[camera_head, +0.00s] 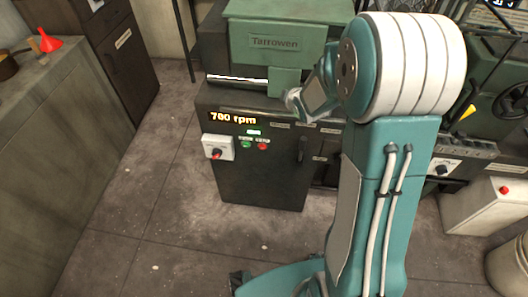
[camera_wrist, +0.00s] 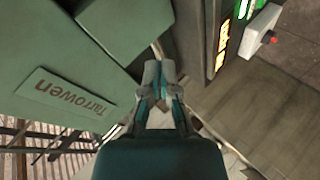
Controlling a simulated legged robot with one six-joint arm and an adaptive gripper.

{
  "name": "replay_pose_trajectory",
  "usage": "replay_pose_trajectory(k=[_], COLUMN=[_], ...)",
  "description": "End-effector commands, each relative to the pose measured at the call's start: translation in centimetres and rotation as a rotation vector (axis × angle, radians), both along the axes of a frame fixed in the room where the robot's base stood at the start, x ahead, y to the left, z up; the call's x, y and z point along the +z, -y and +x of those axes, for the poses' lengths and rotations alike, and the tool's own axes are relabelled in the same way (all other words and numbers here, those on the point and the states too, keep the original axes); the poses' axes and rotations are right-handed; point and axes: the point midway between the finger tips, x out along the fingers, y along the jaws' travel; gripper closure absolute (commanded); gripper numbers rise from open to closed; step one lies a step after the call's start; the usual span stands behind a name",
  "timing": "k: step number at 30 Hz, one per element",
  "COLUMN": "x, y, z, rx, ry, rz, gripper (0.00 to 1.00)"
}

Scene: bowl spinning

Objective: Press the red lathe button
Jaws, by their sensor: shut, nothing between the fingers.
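The lathe's dark front panel (camera_head: 258,185) stands under a green headstock marked Tarrowen (camera_head: 275,43). A red button (camera_head: 263,146) sits on it, just right of a green button (camera_head: 246,144). A white box with a red knob (camera_head: 217,154) is left of both. My arm's end is above and right of the buttons in the head view, apart from them; the fingertips are hard to make out there. In the wrist view my gripper (camera_wrist: 160,75) is shut and empty beside the green headstock (camera_wrist: 65,100). The white box (camera_wrist: 262,30) shows at upper right; the red button cannot be made out there.
An orange display (camera_head: 233,118) on the lathe reads about 780 rpm. A workbench (camera_head: 60,110) with a red funnel (camera_head: 47,41) stands at left. Another machine and a pale box with a red button (camera_head: 504,190) are at right. The floor before the lathe is clear.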

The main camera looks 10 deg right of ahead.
Motion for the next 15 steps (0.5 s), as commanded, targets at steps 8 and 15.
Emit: replay_pose_trajectory(k=[8,15], x=[-7.1,-12.5], y=[0.2,-0.1], z=[2.8,3.6], rx=[0.174,0.299], ry=[0.088,0.178], rz=[-0.108,-0.176], gripper=[1.00,1.00])
